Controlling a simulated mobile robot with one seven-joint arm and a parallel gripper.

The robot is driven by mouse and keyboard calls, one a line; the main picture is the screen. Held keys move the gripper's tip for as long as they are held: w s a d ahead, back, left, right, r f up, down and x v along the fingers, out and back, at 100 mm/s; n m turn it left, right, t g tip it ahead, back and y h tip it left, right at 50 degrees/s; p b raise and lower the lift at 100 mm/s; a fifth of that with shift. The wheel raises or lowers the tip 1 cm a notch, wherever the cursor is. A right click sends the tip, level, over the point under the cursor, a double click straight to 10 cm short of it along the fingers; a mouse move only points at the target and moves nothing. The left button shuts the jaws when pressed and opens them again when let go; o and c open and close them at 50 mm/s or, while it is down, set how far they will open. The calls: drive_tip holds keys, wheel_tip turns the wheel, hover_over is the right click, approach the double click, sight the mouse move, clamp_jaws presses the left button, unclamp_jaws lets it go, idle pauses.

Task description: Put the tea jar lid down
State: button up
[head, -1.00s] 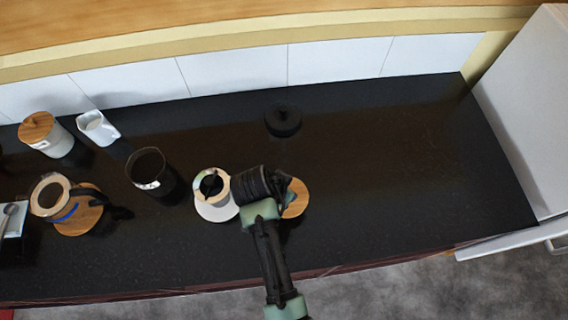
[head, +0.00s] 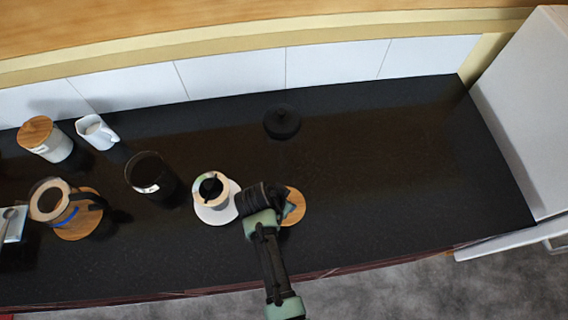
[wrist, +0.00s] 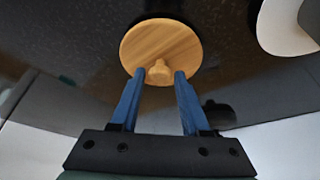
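A round wooden lid with a small knob (head: 294,207) lies on the dark counter, to the right of the white cup and saucer. It also shows in the wrist view (wrist: 160,45), its knob between and just beyond the blue fingertips. I take it for the tea jar lid. My gripper (wrist: 159,76) is open, its fingers apart with a narrow gap on each side of the knob. In the head view my gripper (head: 282,206) partly covers the lid's left side. An open black jar (head: 151,174) stands further left.
A black knobbed lid (head: 282,122) lies at the back. The saucer (head: 217,214) with its cup is close on the left. A jug (head: 97,131), a wooden-topped canister (head: 45,139) and a glass pot (head: 55,200) stand further left. The counter's right side is clear.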

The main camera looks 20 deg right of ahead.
drive_tip(key=shift+o, duration=1.1)
drive_tip(key=shift+r, duration=0.15)
drive_tip(key=v, duration=1.2)
drive_tip(key=w+a+r+n+t, duration=0.2)
drive_tip(key=w+r+t, duration=0.2)
drive_tip(key=w+r, duration=0.45)
drive_tip(key=w+a+r+n+t, duration=0.15)
drive_tip(key=w+r+t, duration=0.35)
drive_tip(key=r, duration=0.6)
drive_tip(key=w+a+r+n+t+y, duration=0.1)
drive_tip(key=w+r+t, duration=0.15)
drive_tip(key=r, duration=0.65)
drive_tip(key=w+r+n+t, duration=0.1)
drive_tip(key=r+n+t, duration=0.15)
drive_tip(key=r, duration=0.65)
drive_tip(key=s+a+r+n+t, duration=0.1)
drive_tip(key=s+r+t, duration=0.2)
drive_tip(key=r, duration=0.6)
drive_tip(key=s+a+r+n+t+y, duration=0.1)
drive_tip(key=s+r+t, duration=0.3)
drive_tip(key=r, duration=0.6)
drive_tip(key=s+a+r+n+t+y, duration=0.1)
drive_tip(key=s+r+n+t, duration=0.2)
drive_tip(key=s+r, duration=0.4)
wheel_tip(320, 180, up, 2)
drive_tip(key=shift+s+a+r+t+b, duration=0.25)
drive_tip(key=shift+t+b, duration=0.1)
drive_tip(key=shift+t, duration=0.25)
